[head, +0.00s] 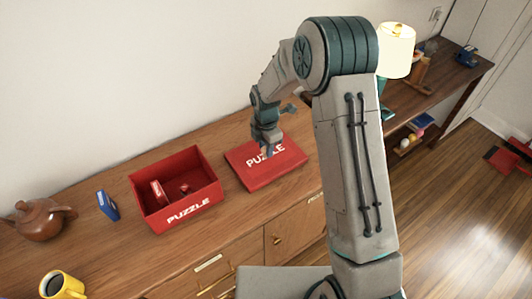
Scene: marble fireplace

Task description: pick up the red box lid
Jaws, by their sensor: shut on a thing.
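The red box lid (262,178), with white PUZZLE lettering, is at the middle of the wooden sideboard in the head view, right of the open red box. My gripper (267,153) reaches down onto its top and is shut on it. The fingertips are small and partly hard to make out. I cannot tell whether the lid rests on the wood or is slightly raised. The open red puzzle box (182,212) stands to the left, apart from the lid, with small red and white items inside.
A blue box (107,205), brown teapot (40,220) and yellow mug (62,286) stand left of the box. A lit lamp (396,50) stands on a shelf unit at the right. The wall is close behind the sideboard. The wooden floor (450,210) at right is mostly clear.

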